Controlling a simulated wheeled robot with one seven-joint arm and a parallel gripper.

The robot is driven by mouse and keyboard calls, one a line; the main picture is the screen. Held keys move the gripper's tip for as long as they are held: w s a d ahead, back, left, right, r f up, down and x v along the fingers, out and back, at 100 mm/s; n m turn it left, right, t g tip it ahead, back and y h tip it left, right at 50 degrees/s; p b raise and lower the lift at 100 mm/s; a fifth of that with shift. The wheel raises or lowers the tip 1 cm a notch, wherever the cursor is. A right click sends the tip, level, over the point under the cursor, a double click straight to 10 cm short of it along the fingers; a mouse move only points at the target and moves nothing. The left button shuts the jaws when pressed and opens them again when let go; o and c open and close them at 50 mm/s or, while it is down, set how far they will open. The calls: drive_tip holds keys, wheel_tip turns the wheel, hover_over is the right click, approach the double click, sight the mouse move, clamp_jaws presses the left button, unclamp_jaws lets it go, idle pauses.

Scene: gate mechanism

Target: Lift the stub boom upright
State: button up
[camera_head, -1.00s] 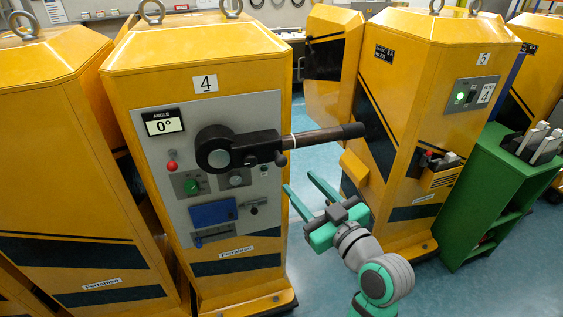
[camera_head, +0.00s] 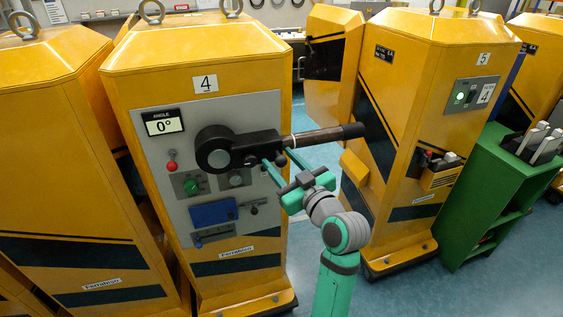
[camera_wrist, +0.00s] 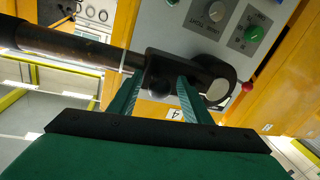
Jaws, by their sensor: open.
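The stub boom (camera_head: 318,136) is a dark bar with a black end, held in a black pivot clamp (camera_head: 222,152) on the grey panel of cabinet 4. It points right, close to horizontal. The angle display (camera_head: 163,122) reads 0°. My gripper (camera_head: 276,162) is open just below the boom's clamp end, its green fingers pointing toward the panel. In the wrist view the boom (camera_wrist: 75,48) runs across the top left, and the open fingers (camera_wrist: 160,97) lie on both sides of a black knob (camera_wrist: 159,76) at the clamp. Whether they touch it cannot be told.
Blue floor shows between the cabinets.

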clamp_jaws()
drive_tip(key=shift+r, duration=0.35)
